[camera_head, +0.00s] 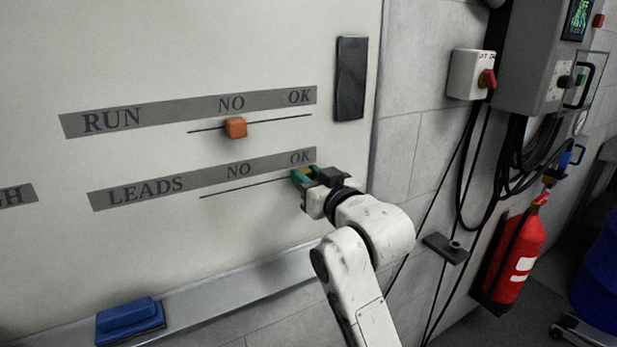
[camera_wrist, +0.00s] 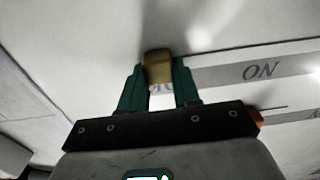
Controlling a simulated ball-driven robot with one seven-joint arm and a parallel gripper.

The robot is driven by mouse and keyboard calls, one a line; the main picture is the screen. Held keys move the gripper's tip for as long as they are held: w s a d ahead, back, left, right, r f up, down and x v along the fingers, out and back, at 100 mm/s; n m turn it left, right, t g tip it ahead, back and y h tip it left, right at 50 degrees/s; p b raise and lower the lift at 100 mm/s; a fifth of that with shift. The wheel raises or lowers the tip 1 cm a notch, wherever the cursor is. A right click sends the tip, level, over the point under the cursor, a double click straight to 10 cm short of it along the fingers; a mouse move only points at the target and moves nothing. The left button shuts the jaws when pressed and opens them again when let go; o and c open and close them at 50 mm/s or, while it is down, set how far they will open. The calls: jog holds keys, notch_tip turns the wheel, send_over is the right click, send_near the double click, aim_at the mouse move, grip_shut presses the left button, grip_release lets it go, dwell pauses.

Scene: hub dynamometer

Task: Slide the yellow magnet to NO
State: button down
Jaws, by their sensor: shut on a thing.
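The yellow magnet (camera_wrist: 158,68) sits between the two green fingers of my gripper (camera_wrist: 160,85) in the wrist view. In the head view my gripper (camera_head: 308,177) is at the whiteboard, at the OK end of the line in the LEADS row, and mostly hides the magnet. My gripper is shut on the magnet. The NO label (camera_head: 238,171) of the LEADS row lies to the left of my gripper.
An orange magnet (camera_head: 236,127) sits under NO on the RUN row above. A black bar (camera_head: 350,78) is on the board's right. A blue eraser (camera_head: 130,318) rests on the ledge below. The LEADS line (camera_head: 235,189) is clear left of my gripper.

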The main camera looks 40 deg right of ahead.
aim_at(238, 185)
jog(key=w+a, duration=0.1)
jog(key=a, duration=0.7)
jog(key=w+a, duration=0.1)
jog(key=a, duration=0.3)
jog(key=shift+w+a, duration=0.3)
jog(key=shift+a, duration=0.05)
jog(key=c, duration=0.8)
grip_release()
jog(key=shift+a, duration=0.15)
jog(key=shift+s, duration=0.1)
jog(key=s+a+b, duration=0.2)
jog(key=s, duration=0.8)
jog(key=shift+s, duration=0.15)
